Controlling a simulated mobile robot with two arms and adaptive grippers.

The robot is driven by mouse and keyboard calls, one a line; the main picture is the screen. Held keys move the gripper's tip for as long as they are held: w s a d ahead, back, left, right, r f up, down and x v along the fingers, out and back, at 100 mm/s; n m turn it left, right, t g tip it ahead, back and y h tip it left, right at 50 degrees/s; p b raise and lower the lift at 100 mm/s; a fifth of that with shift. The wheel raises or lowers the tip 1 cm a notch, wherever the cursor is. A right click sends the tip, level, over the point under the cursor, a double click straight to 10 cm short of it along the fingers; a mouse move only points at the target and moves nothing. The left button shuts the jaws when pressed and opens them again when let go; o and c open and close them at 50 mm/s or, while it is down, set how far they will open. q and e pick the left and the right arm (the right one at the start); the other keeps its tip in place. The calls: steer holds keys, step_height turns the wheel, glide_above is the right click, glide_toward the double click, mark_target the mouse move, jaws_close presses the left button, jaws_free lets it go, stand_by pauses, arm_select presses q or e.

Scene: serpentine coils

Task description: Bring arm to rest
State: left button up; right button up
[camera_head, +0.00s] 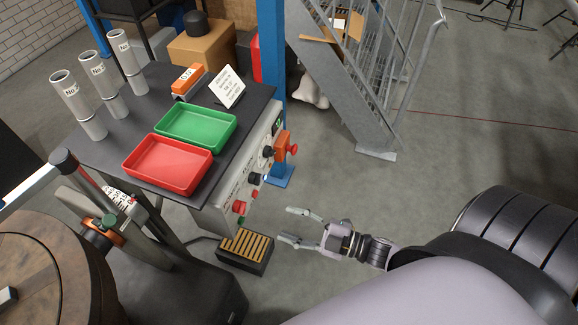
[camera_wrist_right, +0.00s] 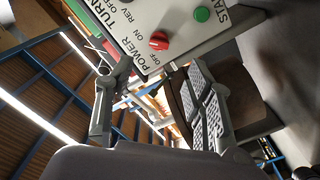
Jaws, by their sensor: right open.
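My right gripper (camera_head: 292,228) is open and empty in the head view. It hangs over the floor to the right of the control panel (camera_head: 238,180) on the table's front side. In the right wrist view its two fingers (camera_wrist_right: 155,100) are spread apart, with nothing between them. The panel (camera_wrist_right: 190,28) shows beyond the fingers there, with a red knob (camera_wrist_right: 159,41) and a green button (camera_wrist_right: 202,14). My left gripper is not in the head view.
A black table (camera_head: 110,150) holds a red tray (camera_head: 167,165), a green tray (camera_head: 195,127) and metal cylinders (camera_head: 78,103). A foot pedal (camera_head: 245,250) lies on the floor near my gripper. A blue post (camera_head: 272,60) and metal stairs (camera_head: 350,80) stand behind. Floor at right is clear.

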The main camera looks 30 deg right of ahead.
steer(key=s+d+f+m+g+h, duration=0.1)
steer(key=d+f+m+h, duration=0.2)
steer(key=f, duration=0.5)
steer(key=d+f+m+g+h, duration=0.1)
steer(key=d+f+m+h, duration=0.2)
steer(key=f, duration=0.5)
steer(key=s+f+m+g+h, duration=0.4)
steer(key=s+f+m+g, duration=0.2)
steer(key=s+f, duration=0.9)
step_height(320, 180, down, 4)
steer(key=shift+s+r+g+h, duration=0.15)
steer(key=shift+s+g+h, duration=0.15)
steer(key=shift+g+h, duration=0.1)
steer(key=s+a+f+g, duration=0.1)
steer(key=s, duration=0.3)
steer(key=s+a+f+m+g, duration=0.1)
steer(key=s+f+g, duration=0.1)
steer(key=s, duration=0.2)
steer(key=s+a+f+m+g, duration=0.1)
steer(key=s, duration=0.3)
steer(key=shift+a+f, duration=0.3)
steer(key=shift+f, duration=0.05)
steer(key=shift+c, duration=0.3)
